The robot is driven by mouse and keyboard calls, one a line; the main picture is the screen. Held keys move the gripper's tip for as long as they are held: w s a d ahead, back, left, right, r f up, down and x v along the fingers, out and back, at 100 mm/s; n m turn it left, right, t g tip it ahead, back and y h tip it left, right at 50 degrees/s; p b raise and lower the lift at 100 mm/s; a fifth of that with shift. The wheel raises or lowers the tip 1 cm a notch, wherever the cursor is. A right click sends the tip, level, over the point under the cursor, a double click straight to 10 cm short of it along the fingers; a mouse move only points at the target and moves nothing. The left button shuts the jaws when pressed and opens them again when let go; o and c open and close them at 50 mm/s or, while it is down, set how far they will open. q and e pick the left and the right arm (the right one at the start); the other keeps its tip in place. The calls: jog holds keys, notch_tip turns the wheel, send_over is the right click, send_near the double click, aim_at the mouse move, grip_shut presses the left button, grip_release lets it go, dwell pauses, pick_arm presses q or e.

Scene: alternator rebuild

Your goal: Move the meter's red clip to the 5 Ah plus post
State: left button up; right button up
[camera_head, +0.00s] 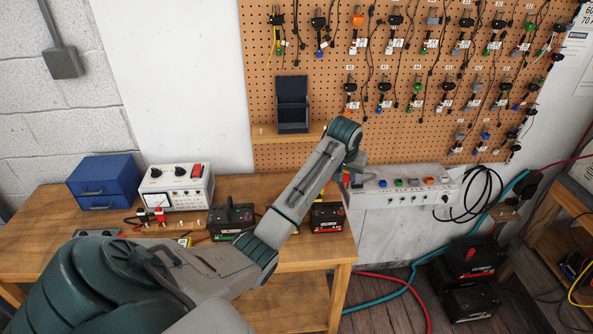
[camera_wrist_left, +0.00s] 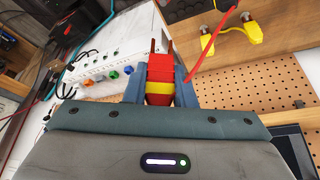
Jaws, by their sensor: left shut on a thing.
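The white meter (camera_head: 176,188), with dark knobs and a red part, stands on the bench at left. A larger black battery (camera_head: 232,220) stands between them, partly behind my arm. I cannot read which battery is 5 Ah. The right gripper is out of view.
A blue drawer box (camera_head: 105,182) stands left of the meter. A white power strip (camera_head: 405,187) is on the wall at right, just beyond the gripper. A pegboard (camera_head: 410,100) with hanging leads rises behind. Other black batteries (camera_head: 472,258) are low at right.

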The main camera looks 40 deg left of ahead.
pick_arm(q)
notch_tip(320, 180, up, 4)
jog(key=shift+f, duration=0.1)
jog(key=s+a, duration=1)
jog(key=s, duration=0.2)
jog(key=f, duration=0.3)
jog(key=f+b, duration=0.1)
jog(key=f, duration=0.7)
jog(key=shift+w+d+b, duration=0.2)
jog(key=shift+w+b, duration=0.1)
jog(key=shift+b, duration=0.05)
jog(key=shift+f, duration=0.4)
jog(key=shift+f+b, duration=0.35)
jog(key=shift+f, duration=0.8)
jog(key=o, duration=0.9)
jog(key=shift+c, duration=0.2)
jog(key=shift+r, duration=0.15)
